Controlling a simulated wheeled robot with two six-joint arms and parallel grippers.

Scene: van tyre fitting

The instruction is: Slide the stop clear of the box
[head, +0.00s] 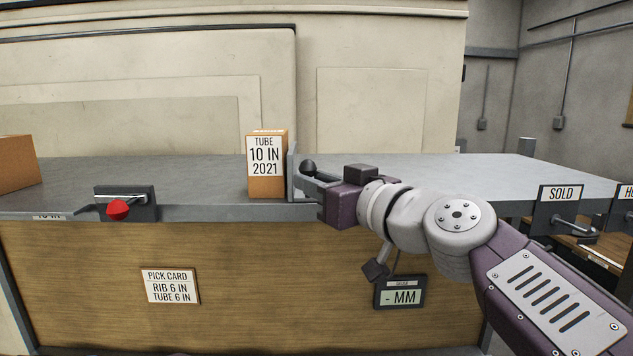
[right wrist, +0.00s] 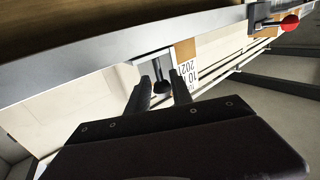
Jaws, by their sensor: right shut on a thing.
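The stop (head: 292,176) is an upright grey plate at the front edge of the grey bench, with a black knob (head: 308,168) on its right side. The box (head: 267,186) is brown cardboard with a white label "TUBE 10 IN 2021". It stands upright directly left of the stop; I cannot tell whether they touch. My right gripper (head: 314,182) reaches in from the right and is shut on the stop's knob. In the right wrist view the knob (right wrist: 162,87) lies between the two dark fingers, with the box (right wrist: 186,54) just beside them. My left gripper is not in view.
The grey bench top (head: 420,172) is clear to the right. A red-knobbed clamp (head: 118,209) sits on the front edge at left, near another cardboard box (head: 16,163). A pick card (head: 170,286) and an "- MM" display (head: 400,297) are on the wooden front. A SOLD sign (head: 561,194) stands right.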

